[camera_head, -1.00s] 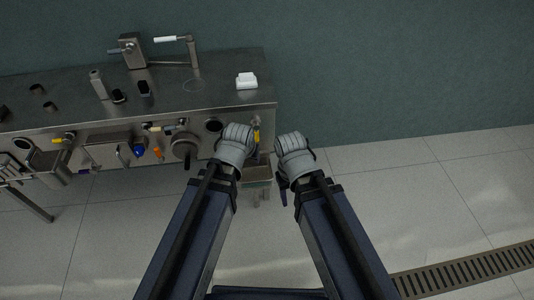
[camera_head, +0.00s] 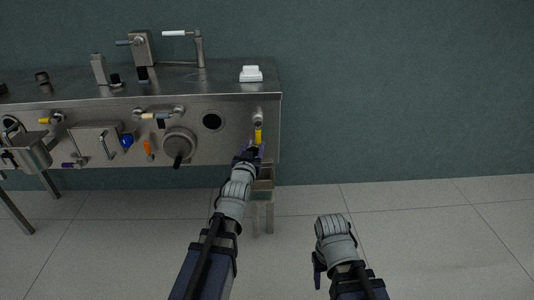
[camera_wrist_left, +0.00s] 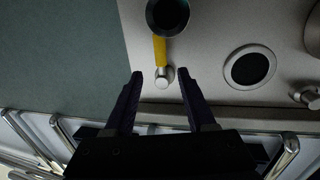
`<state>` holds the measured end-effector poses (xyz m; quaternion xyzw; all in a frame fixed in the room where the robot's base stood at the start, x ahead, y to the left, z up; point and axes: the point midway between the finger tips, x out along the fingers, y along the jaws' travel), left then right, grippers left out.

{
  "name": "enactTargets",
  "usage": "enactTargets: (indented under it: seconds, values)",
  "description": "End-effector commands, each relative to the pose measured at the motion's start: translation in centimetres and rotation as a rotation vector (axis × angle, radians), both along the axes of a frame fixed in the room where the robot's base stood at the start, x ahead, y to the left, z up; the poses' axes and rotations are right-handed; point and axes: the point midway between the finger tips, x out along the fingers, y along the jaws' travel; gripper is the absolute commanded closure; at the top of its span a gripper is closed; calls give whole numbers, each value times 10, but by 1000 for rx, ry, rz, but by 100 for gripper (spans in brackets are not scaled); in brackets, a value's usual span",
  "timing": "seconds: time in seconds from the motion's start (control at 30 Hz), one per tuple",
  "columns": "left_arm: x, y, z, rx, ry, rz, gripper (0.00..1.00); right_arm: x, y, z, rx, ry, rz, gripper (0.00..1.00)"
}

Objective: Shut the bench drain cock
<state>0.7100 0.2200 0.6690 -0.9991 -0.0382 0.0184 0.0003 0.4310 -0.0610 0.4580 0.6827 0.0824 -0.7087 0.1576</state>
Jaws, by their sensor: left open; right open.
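The drain cock (camera_head: 258,119) sits on the bench's front panel near its right end, a silver fitting with a yellow lever (camera_head: 258,136) pointing down. My left gripper (camera_head: 249,150) is just below the lever, its jaws apart. In the left wrist view, the open fingers (camera_wrist_left: 162,74) point at the panel with the cock's silver end (camera_wrist_left: 163,77) between their tips in the picture. The yellow lever (camera_wrist_left: 159,52) runs up from it to a dark round end (camera_wrist_left: 167,15). No contact can be made out. My right gripper (camera_head: 318,268) is open and empty, low over the floor.
Left of the cock are a dark round hole (camera_head: 212,121), a large round knob (camera_head: 179,144) and an orange handle (camera_head: 149,149). The floor right of the bench is clear.

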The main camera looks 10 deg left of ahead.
Motion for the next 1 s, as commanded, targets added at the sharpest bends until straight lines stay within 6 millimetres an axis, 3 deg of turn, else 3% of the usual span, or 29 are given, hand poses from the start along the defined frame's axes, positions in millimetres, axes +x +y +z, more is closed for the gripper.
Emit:
enactTargets:
  seconds: [0.07,0.43,0.83,1.0]
  values:
    - [1,4,-4,0,-25,6,44,0,0,-9,0,0,0,44]
    - [9,6,0,1,-38,8,44,0,0,-9,0,0,0,44]
    - [65,11,0,1,-37,7,44,0,0,-9,0,0,0,44]
    - [79,12,-1,1,-37,7,44,0,0,-9,0,0,0,44]
